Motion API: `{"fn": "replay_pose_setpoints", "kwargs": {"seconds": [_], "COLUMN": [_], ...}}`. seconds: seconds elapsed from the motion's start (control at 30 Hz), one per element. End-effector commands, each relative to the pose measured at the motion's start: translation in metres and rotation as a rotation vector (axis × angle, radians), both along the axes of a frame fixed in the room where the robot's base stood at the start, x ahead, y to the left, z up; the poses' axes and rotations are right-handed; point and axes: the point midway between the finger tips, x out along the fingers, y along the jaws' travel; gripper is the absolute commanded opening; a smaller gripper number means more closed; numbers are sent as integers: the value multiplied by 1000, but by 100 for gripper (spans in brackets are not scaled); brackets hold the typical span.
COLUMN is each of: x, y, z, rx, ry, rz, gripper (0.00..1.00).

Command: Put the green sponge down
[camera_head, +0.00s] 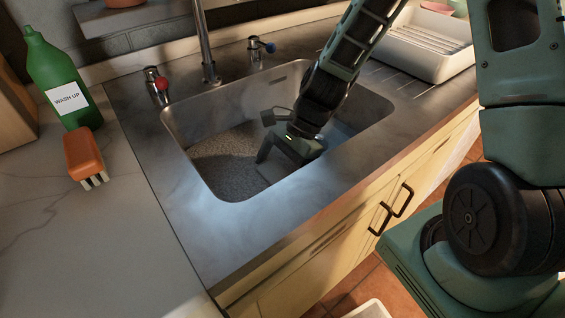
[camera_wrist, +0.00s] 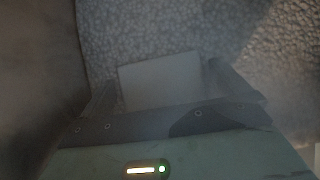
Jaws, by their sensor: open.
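My gripper (camera_head: 285,160) is down inside the metal sink (camera_head: 183,160), fingers pointing toward its floor. In the wrist view a pale, plain rectangular block (camera_wrist: 160,82) lies between my open fingers, against the speckled sink floor. It is probably the sponge, but the light is too dim to make out green. There looks to be a gap between the block and the right finger; contact on the left is unclear.
The sink walls stand close around my gripper, with a tall tap (camera_head: 207,50) behind. A green wash-up bottle (camera_head: 55,75) and an orange brush (camera_head: 83,155) are on the left counter. A white dish rack (camera_head: 425,48) stands right of the sink. The front left counter is clear.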

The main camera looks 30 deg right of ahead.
Motion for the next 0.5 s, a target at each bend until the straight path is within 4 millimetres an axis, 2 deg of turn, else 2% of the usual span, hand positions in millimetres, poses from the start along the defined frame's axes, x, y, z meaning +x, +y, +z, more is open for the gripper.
{"fn": "replay_pose_setpoints", "kwargs": {"seconds": [0.17,0.5], "x": [3,10], "y": [-12,-49], "z": [21,80], "rx": [-3,-3], "ry": [-5,-4], "rz": [-3,-3], "gripper": [100,100]}}
